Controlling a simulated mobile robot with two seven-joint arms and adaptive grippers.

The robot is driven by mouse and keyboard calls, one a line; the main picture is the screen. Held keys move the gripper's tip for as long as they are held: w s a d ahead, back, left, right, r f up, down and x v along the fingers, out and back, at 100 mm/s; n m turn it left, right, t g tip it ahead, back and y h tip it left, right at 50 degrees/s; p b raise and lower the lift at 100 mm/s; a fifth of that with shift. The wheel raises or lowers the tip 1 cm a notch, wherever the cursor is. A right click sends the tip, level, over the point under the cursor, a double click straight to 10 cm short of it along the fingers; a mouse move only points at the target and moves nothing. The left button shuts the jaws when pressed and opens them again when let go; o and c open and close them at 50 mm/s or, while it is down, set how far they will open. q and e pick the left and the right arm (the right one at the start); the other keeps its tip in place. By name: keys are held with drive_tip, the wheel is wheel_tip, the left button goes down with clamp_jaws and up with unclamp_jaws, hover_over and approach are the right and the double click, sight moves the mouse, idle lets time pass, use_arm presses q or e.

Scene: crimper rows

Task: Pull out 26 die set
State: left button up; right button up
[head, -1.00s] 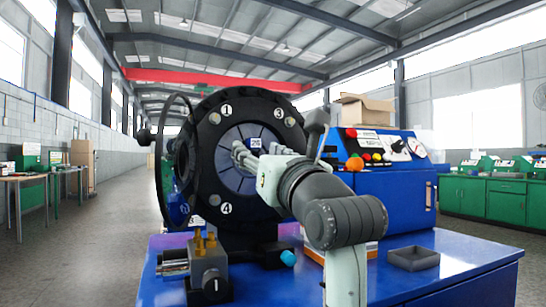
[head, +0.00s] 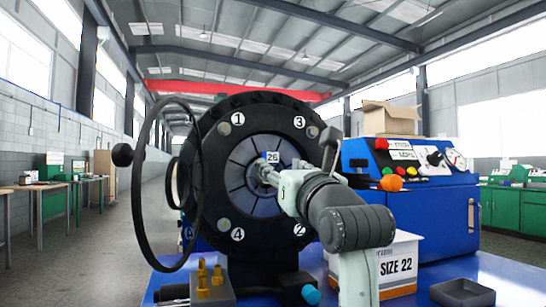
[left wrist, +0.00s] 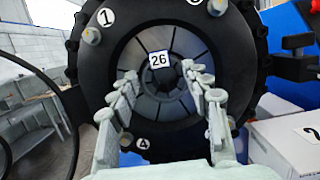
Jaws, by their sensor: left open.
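The 26 die set is a ring of grey segments (head: 242,178) seated inside the round black crimper head (head: 213,150), with a white "26" tag at its upper part. In the left wrist view the die set (left wrist: 145,95) faces me, its dark centre hole just below the tag. My left gripper (head: 262,174) is in front of the die set, reaching in from the lower right of the head view. In the left wrist view its two fingers (left wrist: 163,88) are spread apart with nothing between them. Whether the fingertips touch the segments I cannot tell. My right gripper is not in view.
A white box marked "SIZE 22" (head: 397,262) stands on the blue bench right of my arm. A dark tray (head: 462,292) lies at the front right. A blue control cabinet (head: 440,215) stands behind. A thin black wheel (head: 143,215) is left of the crimper.

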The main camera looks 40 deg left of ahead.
sight(273, 160)
use_arm(q)
drive_tip(key=p+x, duration=0.1)
drive_tip(key=x, duration=0.4)
drive_tip(key=shift+a+r, duration=0.1)
drive_tip(key=shift+p+x, duration=0.45)
drive_tip(key=shift+x, duration=0.55)
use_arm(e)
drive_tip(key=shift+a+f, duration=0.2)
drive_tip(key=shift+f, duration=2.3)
use_arm(q)
drive_tip(key=shift+c, duration=0.6)
clamp_jaws()
